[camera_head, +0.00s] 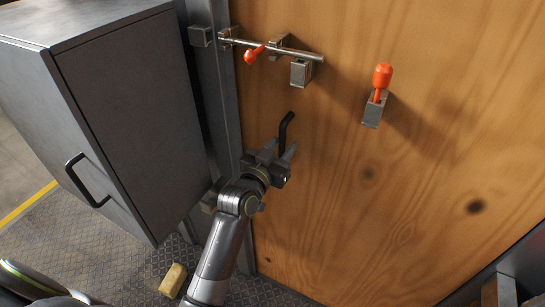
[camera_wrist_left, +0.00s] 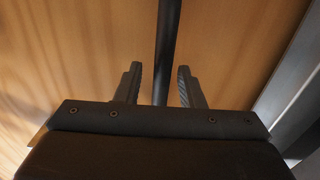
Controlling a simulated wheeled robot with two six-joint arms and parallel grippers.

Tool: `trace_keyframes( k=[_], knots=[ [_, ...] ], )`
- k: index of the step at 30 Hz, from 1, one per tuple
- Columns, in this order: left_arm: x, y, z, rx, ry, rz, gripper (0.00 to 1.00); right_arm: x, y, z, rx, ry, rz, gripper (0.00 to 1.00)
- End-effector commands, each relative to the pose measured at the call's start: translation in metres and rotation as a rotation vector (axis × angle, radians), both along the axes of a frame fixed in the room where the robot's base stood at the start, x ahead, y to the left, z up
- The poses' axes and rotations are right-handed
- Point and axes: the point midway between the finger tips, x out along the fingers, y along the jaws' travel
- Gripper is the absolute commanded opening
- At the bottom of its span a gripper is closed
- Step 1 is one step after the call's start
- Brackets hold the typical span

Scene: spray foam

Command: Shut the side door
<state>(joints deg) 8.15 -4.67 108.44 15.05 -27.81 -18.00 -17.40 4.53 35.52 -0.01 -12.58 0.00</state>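A large wooden panel (camera_head: 340,200), which looks like the side door, fills the middle and right of the head view beside a grey metal post (camera_head: 215,90). A black bar handle (camera_head: 286,127) stands out from it. It also shows in the wrist view (camera_wrist_left: 168,40), running between the fingers. My left gripper (camera_head: 281,151) is at the handle's lower part, its fingers open on either side with gaps visible in the wrist view (camera_wrist_left: 159,72). A steel bolt (camera_head: 300,52) with an orange knob (camera_head: 254,54) sits higher on the panel. My right gripper is not in view.
A grey cabinet (camera_head: 130,110) with a black handle (camera_head: 85,180) stands close to the left. A yellow block (camera_head: 173,280) lies on the patterned metal floor (camera_head: 110,255). An orange-capped lever (camera_head: 381,80) on a bracket juts out from the panel at upper right.

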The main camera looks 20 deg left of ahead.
Motion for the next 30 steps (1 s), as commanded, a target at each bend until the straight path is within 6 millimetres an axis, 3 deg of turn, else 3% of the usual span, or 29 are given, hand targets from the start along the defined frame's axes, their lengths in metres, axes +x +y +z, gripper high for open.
trace_keyframes(
  k=[8, 24, 30],
  knots=[
    [-0.031, 0.005, -0.003, -0.001, 0.0, 0.002, 0.35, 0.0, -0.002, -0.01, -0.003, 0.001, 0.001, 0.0],
    [-0.135, 0.022, -0.003, -0.002, 0.001, 0.002, 0.35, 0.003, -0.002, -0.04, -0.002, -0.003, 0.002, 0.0],
    [-0.161, 0.027, -0.002, -0.001, 0.001, 0.001, 0.35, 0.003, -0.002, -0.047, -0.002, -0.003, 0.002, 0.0]
  ],
)
